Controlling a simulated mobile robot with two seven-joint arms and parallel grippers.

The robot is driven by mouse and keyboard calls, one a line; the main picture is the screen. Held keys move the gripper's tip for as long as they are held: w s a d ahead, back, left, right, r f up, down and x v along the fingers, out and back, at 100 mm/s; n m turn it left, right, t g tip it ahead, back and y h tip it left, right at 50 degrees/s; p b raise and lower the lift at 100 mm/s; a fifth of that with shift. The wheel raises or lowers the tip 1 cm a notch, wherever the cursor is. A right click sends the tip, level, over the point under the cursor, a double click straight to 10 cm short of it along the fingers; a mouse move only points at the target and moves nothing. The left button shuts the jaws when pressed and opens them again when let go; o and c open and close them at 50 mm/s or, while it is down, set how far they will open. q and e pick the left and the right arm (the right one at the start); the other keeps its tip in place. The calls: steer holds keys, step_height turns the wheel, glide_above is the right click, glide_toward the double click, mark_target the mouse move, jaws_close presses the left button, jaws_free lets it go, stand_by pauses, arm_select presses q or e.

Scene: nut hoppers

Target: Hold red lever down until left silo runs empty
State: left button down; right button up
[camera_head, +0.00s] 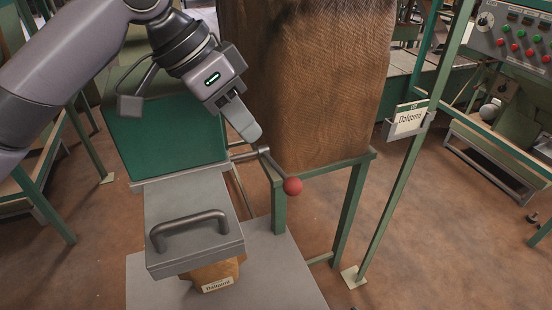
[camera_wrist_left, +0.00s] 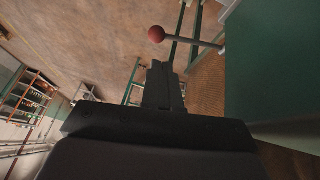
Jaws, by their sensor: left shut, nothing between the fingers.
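The red lever knob (camera_head: 292,186) sits at the end of a thin grey rod, at the front of the green frame under a large brown silo (camera_head: 318,85). It also shows in the left wrist view (camera_wrist_left: 156,34), beyond the fingertips. My left gripper (camera_head: 246,128) is shut and empty, up and left of the knob in the head view and apart from it in the wrist view. The silo's contents are hidden. My right gripper is not in view.
A green box (camera_head: 165,140) and a grey lidded part with a handle (camera_head: 192,225) stand left of the lever. Below is a labelled brown bag (camera_head: 217,272) on a grey plate (camera_head: 285,275). A green post with a label holder (camera_head: 408,122) stands right. A control panel (camera_head: 515,35) is far right.

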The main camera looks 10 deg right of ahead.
mark_target(284, 185)
arm_select(q)
steer(key=shift+x, duration=5.05)
steer(key=shift+s+f+t, duration=0.25)
steer(key=shift+f, duration=0.2)
steer(key=shift+s+f+t, duration=0.25)
steer(key=shift+s+f, duration=0.05)
steer(key=shift+f, duration=0.2)
steer(key=shift+s+d+f+p, duration=0.1)
steer(key=shift+s+f+p, duration=0.05)
steer(key=shift+f, duration=0.35)
steer(key=shift+s+f+p, duration=0.15)
steer(key=shift+f, duration=0.4)
stand_by(1.0)
